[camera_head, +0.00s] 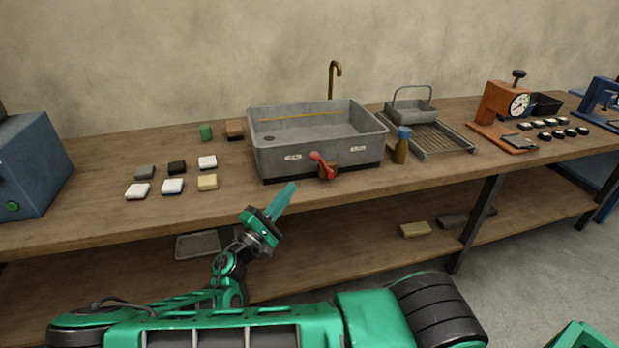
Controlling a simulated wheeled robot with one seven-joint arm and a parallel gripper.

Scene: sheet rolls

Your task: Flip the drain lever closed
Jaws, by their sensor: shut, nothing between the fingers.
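The drain lever (322,163) is a red handle on a brass-coloured fitting at the front of a grey sink basin (262,160). My green gripper (288,192) is shut and empty. It is in front of the bench edge, below and left of the lever in the picture, and apart from it.
A brown bottle with a blue cap (401,148) stands right of the basin, near a slatted rack (440,138) with a wire-handled basket (411,110). Several small blocks (172,186) lie left. An orange gauge press (505,104) stands further right. The bench front before the lever is clear.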

